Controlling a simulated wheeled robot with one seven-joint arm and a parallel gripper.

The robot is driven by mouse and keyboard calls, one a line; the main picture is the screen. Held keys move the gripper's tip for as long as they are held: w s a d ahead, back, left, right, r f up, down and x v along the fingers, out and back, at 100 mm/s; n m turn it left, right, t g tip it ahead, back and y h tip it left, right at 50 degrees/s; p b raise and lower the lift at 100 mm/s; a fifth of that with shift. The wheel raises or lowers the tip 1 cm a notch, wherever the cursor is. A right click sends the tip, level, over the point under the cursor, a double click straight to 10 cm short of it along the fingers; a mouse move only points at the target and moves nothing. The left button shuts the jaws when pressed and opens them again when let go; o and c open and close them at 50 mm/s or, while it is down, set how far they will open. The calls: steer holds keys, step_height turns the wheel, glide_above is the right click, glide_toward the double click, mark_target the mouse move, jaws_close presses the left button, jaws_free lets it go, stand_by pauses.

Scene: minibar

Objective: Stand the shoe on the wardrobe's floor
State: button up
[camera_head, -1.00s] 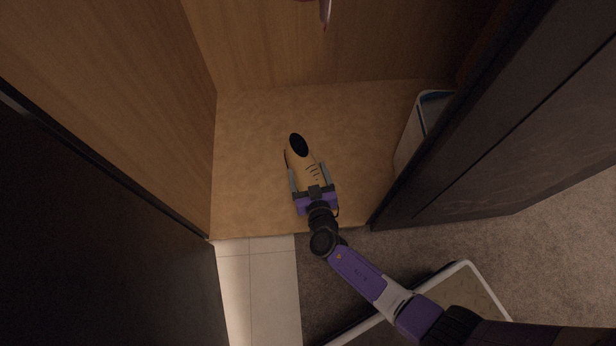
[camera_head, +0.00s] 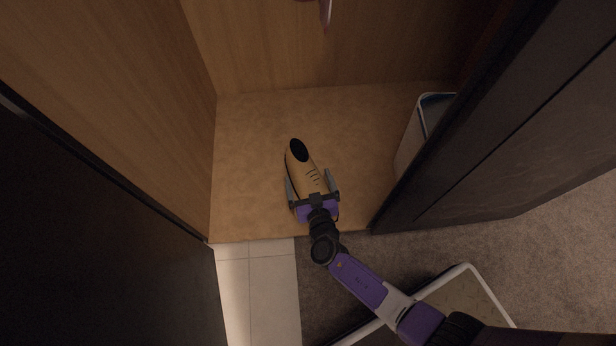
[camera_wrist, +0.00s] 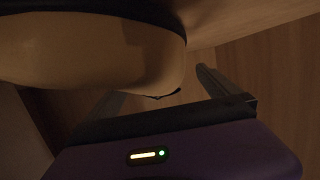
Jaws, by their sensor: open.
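Whether a finger touches the shoe, I cannot tell. The shoe's underside is hidden.
A pale bin-like container (camera_head: 411,135) stands at the right of the wardrobe floor, partly behind the dark door (camera_head: 500,130). A wooden wall (camera_head: 150,90) bounds the left. A white-rimmed thing (camera_head: 468,290) lies on the carpet, below my arm. Floor left of the shoe is clear.

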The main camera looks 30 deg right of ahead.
steer(key=p+v, duration=0.2)
steer(key=v, duration=0.8)
steer(key=shift+s+a+r+p, duration=0.1)
steer(key=shift+s+r+p, duration=0.1)
steer(key=shift+p, duration=0.1)
steer(key=shift+s, duration=0.25)
